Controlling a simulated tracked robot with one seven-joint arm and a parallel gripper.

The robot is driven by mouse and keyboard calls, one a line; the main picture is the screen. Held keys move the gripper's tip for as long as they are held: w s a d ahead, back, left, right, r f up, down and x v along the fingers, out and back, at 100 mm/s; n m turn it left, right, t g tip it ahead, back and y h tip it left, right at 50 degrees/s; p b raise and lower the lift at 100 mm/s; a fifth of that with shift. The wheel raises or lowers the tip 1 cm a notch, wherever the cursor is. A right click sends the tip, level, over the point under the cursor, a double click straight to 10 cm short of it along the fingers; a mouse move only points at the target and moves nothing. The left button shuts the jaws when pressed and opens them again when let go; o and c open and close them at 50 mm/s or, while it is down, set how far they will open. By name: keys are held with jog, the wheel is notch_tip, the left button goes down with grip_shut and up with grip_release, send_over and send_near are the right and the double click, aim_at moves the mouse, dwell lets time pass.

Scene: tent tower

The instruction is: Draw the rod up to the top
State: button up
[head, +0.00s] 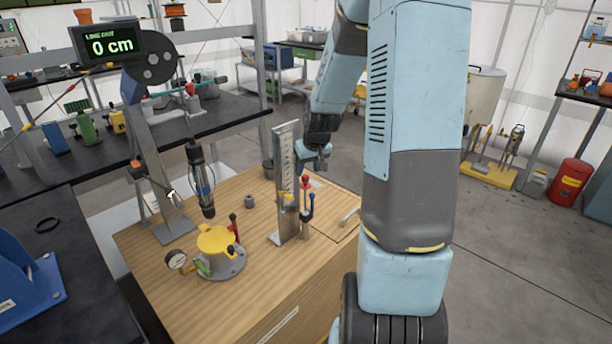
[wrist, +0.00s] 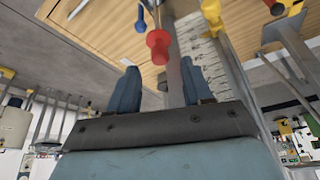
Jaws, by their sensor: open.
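An upright metal stand with a white graduated scale (head: 287,170) stands on the wooden bench; the scale also shows in the wrist view (wrist: 205,58). A yellow pointer (head: 285,197) sits low on it. Beside it a rod's red knob (head: 306,181) stands above blue parts (head: 310,207). In the wrist view the red knob (wrist: 158,42) appears just beyond and between my fingertips. My gripper (wrist: 160,78) is open and empty, and I see no contact. In the head view my gripper (head: 318,158) is at the scale's upper right, above the knob.
A display (head: 108,45) reads 0 cm.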

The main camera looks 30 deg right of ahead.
aim_at(305, 176)
jog(key=shift+x, duration=2.15)
grip_shut()
